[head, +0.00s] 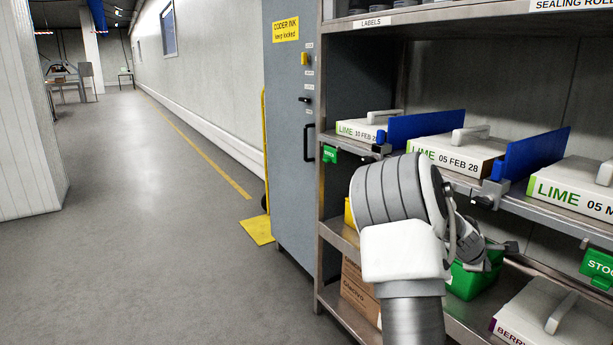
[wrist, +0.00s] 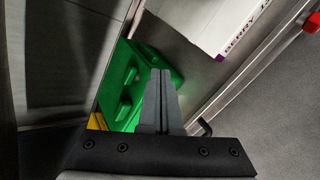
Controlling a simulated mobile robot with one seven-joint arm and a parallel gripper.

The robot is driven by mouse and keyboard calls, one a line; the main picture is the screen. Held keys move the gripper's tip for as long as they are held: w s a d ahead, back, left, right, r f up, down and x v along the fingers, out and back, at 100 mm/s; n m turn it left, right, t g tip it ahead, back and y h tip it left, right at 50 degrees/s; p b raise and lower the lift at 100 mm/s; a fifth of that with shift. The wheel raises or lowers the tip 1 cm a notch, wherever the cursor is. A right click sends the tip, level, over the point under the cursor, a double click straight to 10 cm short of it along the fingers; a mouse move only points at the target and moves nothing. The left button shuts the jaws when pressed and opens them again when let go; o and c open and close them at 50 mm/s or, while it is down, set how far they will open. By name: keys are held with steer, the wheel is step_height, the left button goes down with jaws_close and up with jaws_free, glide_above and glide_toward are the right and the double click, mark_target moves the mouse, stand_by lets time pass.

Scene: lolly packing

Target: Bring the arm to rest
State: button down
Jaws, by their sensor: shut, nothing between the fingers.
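My arm rises from the bottom of the head view and bends toward the shelf unit on the right. My gripper (head: 492,252) is mostly hidden behind my arm in the head view, at the lower shelf opening near a green bin (head: 470,281). In the wrist view my gripper (wrist: 159,72) is shut and empty, its two fingers together. The fingers overlap the green bin (wrist: 130,75) in that picture; I cannot tell whether they touch it.
Lime boxes (head: 458,149) sit on the upper shelf between blue dividers (head: 533,153). A Berry box (head: 545,318) lies on the lower shelf, near a brown carton (head: 357,287). A grey cabinet (head: 289,150) stands left of the shelves. The floor (head: 150,220) further left is clear.

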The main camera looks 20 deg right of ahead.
steer(key=s+a+r+m+t+y, duration=0.1)
steer(key=s+a+r+m+y, duration=0.15)
steer(key=a, duration=0.75)
steer(key=s+a+r+m+t+y, duration=0.15)
steer(key=a+r, duration=0.25)
steer(key=a, duration=0.6)
steer(key=s+a+r+m+y, duration=0.2)
steer(key=a+r+m, duration=0.15)
steer(key=a, duration=0.65)
steer(key=s+a+r+y, duration=0.2)
steer(key=s+a+y, duration=0.2)
steer(key=s+a, duration=1.25)
step_height(320, 180, up, 28)
steer(key=w+a+p, duration=0.1)
steer(key=w+p, duration=0.1)
steer(key=p, duration=2.6)
steer(key=shift+m, duration=0.35)
